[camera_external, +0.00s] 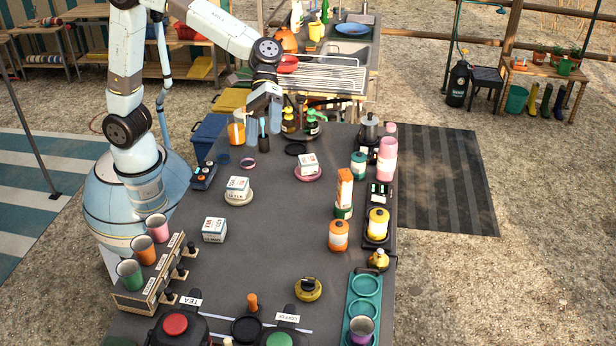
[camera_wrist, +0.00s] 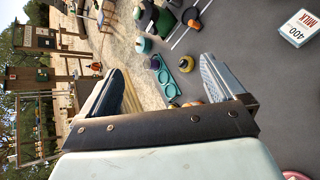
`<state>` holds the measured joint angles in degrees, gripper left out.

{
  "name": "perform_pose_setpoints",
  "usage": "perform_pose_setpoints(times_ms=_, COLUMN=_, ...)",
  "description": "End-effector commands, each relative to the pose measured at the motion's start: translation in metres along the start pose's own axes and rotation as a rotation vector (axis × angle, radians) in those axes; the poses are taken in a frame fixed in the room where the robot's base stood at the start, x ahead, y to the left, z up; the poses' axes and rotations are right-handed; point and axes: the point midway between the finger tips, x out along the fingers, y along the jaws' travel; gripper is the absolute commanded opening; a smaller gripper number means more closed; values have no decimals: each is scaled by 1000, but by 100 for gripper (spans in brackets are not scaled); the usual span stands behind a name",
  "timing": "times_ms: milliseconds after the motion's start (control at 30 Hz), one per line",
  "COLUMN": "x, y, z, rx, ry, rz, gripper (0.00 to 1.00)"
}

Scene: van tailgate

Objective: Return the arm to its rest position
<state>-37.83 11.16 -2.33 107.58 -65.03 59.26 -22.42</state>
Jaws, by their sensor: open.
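My arm (camera_external: 125,75) rises from its pale blue round base (camera_external: 130,200) at the left of the grey table, bends over at the top and reaches right. My gripper (camera_external: 264,118) hangs from it over the far left part of the table, close to several bottles. In the wrist view the two fingers of my gripper (camera_wrist: 163,66) stand wide apart with nothing held between them. Beyond them show the table edge, a teal tray (camera_wrist: 167,82) and sandy ground. Whether the fingertips touch the bottles in the outside view I cannot tell.
On the table (camera_external: 270,215) stand milk boxes (camera_external: 214,230), an orange canister (camera_external: 338,236), a pink bottle (camera_external: 387,158) and a cup rack (camera_external: 150,290) near my base. Several bottles, including a green-topped one (camera_external: 312,124), crowd the far end. The table's middle has bare patches.

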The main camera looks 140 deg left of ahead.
Motion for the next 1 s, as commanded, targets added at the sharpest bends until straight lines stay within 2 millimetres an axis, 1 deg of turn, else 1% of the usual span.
perform_pose_setpoints(times_ms=33, x=0, y=-9, z=25, rx=64, ry=5, rz=-36, gripper=97)
perform_pose_setpoints(times_ms=100, x=0, y=-25, z=53, rx=150, ry=14, rz=-89, gripper=97)
perform_pose_setpoints(times_ms=167, x=-2, y=-38, z=75, rx=226, ry=22, rz=-131, gripper=97)
perform_pose_setpoints(times_ms=200, x=-3, y=-48, z=89, rx=275, ry=27, rz=-160, gripper=97)
perform_pose_setpoints(times_ms=300, x=-9, y=-73, z=121, rx=402, ry=40, rz=-225, gripper=97)
perform_pose_setpoints(times_ms=367, x=-13, y=-88, z=138, rx=478, ry=48, rz=-263, gripper=97)
perform_pose_setpoints(times_ms=400, x=-16, y=-99, z=150, rx=530, ry=52, rz=-288, gripper=97)
perform_pose_setpoints(times_ms=500, x=-26, y=-126, z=174, rx=660, ry=64, rz=-347, gripper=97)
perform_pose_setpoints(times_ms=700, x=-49, y=-179, z=211, rx=922, ry=89, rz=-453, gripper=97)
perform_pose_setpoints(times_ms=833, x=-66, y=-214, z=227, rx=1093, ry=107, rz=-514, gripper=97)
perform_pose_setpoints(times_ms=1000, x=-89, y=-256, z=239, rx=1319, ry=134, rz=-584, gripper=97)
